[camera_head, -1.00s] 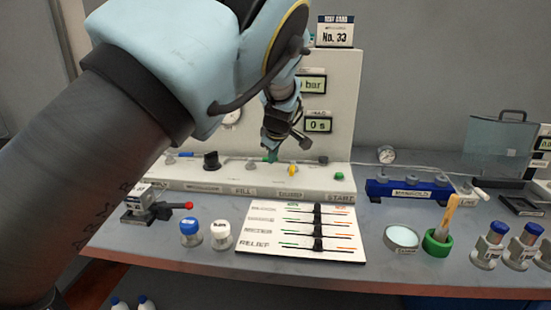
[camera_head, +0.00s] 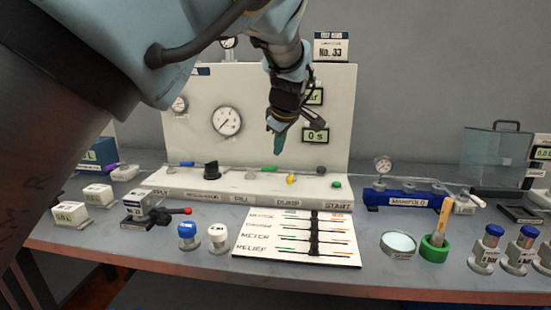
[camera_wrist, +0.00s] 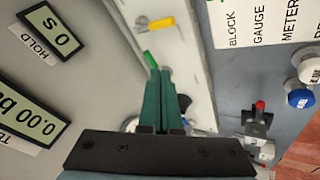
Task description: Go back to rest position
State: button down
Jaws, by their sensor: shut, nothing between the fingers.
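My gripper (camera_head: 279,138) hangs in the air in front of the white test panel (camera_head: 200,140), above the row of valves on its base. In the wrist view its two green fingers (camera_wrist: 159,98) are together, with nothing between them. The yellow valve handle (camera_head: 291,179) and the green valve handle (camera_head: 268,169) show below the gripper in the head view, apart from it. The yellow handle also shows in the wrist view (camera_wrist: 161,23). My arm covers the left and upper left of the head view.
A card with several sliders (camera_head: 297,237) lies on the table in front of the panel. Blue-capped (camera_head: 187,235) and white-capped (camera_head: 218,238) bottles stand left of it. A blue manifold (camera_head: 408,196), a round dish (camera_head: 398,244) and a green cup (camera_head: 434,247) stand right. Air right of the gripper is clear.

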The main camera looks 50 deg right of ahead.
jog(key=shift+s+r, duration=0.1)
jog(key=shift+r, duration=0.05)
dwell(0.5)
jog(key=w+a+f+y, duration=0.1)
jog(key=w+a+f, duration=0.1)
jog(key=w+a, duration=0.4)
jog(key=w+a+f, duration=0.1)
jog(key=w+a, duration=0.6)
jog(key=a, duration=0.2)
jog(key=w+a+f+g+y, duration=0.1)
jog(key=w+a+f, duration=0.1)
jog(key=w+a, duration=0.5)
jog(key=shift+w+a+f+n+y, duration=0.1)
jog(key=shift+a+f+n+y, duration=0.2)
jog(key=shift+a, duration=0.2)
jog(key=a+f+g+y, duration=0.1)
jog(key=a+f, duration=0.1)
jog(key=a, duration=1.2)
jog(key=a+f+g, duration=0.1)
jog(key=a+f, duration=0.1)
jog(key=a, duration=1.2)
jog(key=s+a+f+m, duration=0.2)
jog(key=s+a, duration=0.6)
jog(key=a, duration=0.5)
jog(key=shift+s+f+y, duration=0.15)
jog(key=shift+s+y, duration=0.1)
jog(key=shift+y, duration=0.15)
